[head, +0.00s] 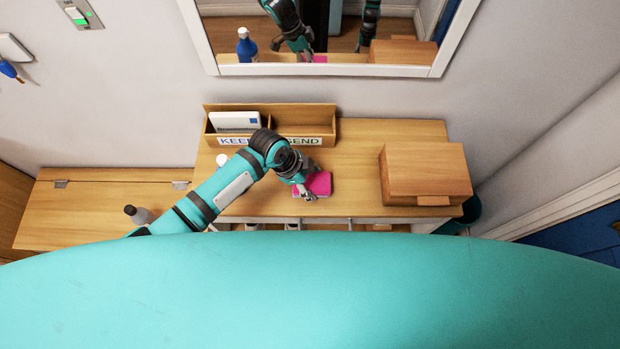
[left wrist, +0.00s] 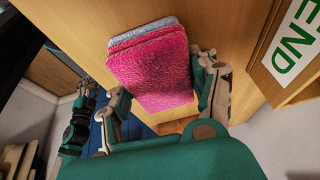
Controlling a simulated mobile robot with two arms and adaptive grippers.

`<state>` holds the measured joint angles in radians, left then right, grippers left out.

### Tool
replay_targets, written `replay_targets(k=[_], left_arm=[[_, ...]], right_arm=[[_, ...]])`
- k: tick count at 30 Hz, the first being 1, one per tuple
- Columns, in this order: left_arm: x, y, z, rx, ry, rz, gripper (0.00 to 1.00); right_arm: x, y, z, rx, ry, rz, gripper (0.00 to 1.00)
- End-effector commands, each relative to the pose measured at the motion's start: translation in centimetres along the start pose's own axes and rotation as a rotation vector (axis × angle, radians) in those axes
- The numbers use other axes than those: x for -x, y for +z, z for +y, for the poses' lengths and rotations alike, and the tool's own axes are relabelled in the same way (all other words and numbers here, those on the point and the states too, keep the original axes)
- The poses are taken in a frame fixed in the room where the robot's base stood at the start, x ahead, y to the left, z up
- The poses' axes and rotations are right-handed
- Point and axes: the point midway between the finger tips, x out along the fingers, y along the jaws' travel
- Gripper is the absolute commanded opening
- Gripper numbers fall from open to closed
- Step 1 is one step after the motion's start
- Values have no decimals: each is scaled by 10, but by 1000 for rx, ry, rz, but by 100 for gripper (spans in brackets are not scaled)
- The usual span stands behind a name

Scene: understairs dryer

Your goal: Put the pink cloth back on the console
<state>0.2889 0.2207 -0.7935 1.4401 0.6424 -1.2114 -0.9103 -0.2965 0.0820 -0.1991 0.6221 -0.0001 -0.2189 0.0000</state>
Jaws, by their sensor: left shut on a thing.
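The pink cloth (head: 318,183) is a folded, fuzzy square with a greyish layer at one edge. It is at the front middle of the wooden console (head: 355,160). My left gripper (head: 306,191) is shut on it, with one finger on each side, as the left wrist view (left wrist: 166,92) shows. The cloth (left wrist: 150,60) appears over the console top; I cannot tell whether it touches the wood. A teal and black hand at the left of the left wrist view seems to be my right gripper (left wrist: 84,98); its fingers are too small to read.
A wooden organizer (head: 290,122) with lettering stands at the console's back left. A wooden box (head: 425,172) stands at the right. A mirror (head: 330,70) hangs behind. The console top between cloth and box is clear.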

Motion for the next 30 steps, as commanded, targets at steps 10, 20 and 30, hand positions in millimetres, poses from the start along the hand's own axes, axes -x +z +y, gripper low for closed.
replay_targets(k=[10, 20, 30], left_arm=[[-1, 0, 0, 0, 0, 0, 72], [-1, 0, 0, 0, 0, 0, 85], [38, 1, -1, -3, -5, 0, 85]], right_arm=[[-1, 4, 0, -1, 0, -6, 40], [-1, 5, -1, 0, -1, -8, 40], [-5, 5, -3, 0, -3, -8, 40]])
